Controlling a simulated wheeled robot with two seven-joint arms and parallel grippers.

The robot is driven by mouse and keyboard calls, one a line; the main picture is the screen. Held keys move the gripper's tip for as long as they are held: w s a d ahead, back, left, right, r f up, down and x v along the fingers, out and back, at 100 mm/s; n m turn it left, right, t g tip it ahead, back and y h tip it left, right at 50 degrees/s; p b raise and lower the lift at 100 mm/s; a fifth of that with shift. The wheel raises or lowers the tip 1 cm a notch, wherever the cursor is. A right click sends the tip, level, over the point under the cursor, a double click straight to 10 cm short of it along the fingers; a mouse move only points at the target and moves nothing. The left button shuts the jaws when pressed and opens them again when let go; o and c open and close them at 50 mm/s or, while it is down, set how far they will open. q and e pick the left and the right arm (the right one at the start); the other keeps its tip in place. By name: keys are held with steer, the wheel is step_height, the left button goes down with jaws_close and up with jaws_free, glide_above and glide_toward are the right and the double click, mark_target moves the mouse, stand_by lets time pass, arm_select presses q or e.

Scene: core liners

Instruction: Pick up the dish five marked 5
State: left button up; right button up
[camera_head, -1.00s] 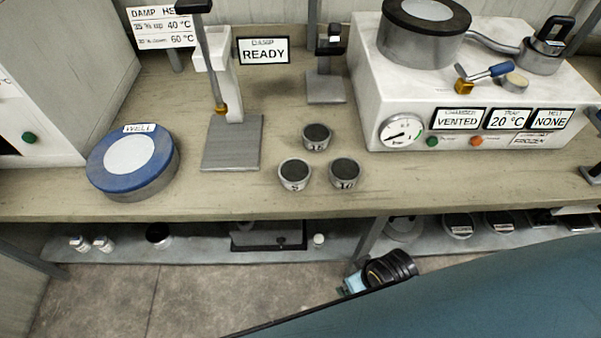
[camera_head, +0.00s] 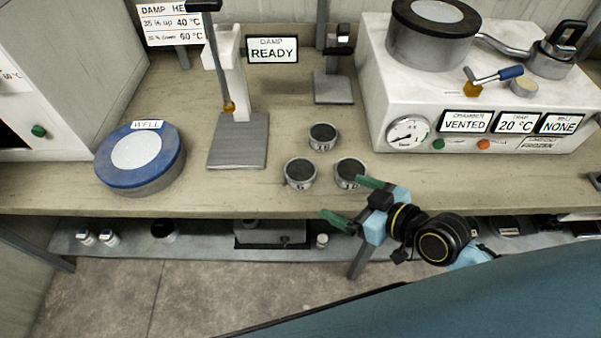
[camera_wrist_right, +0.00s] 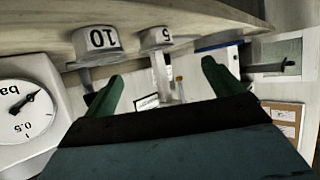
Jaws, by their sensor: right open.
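My left gripper is out of view.
A blue-rimmed well (camera_head: 140,182) stands at the left. A stand with a grey plate (camera_head: 238,152) is behind dish 5. The white chamber unit with a gauge (camera_head: 408,131) stands at the right.

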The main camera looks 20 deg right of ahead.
mark_target(302, 171)
steer(key=shift+t, duration=0.3)
steer(key=x, duration=1.3)
steer(key=shift+w+d+r+b, duration=0.1)
steer(key=shift+w+r+b, duration=0.25)
steer(key=shift+w, duration=0.15)
steer(key=c, duration=1.1)
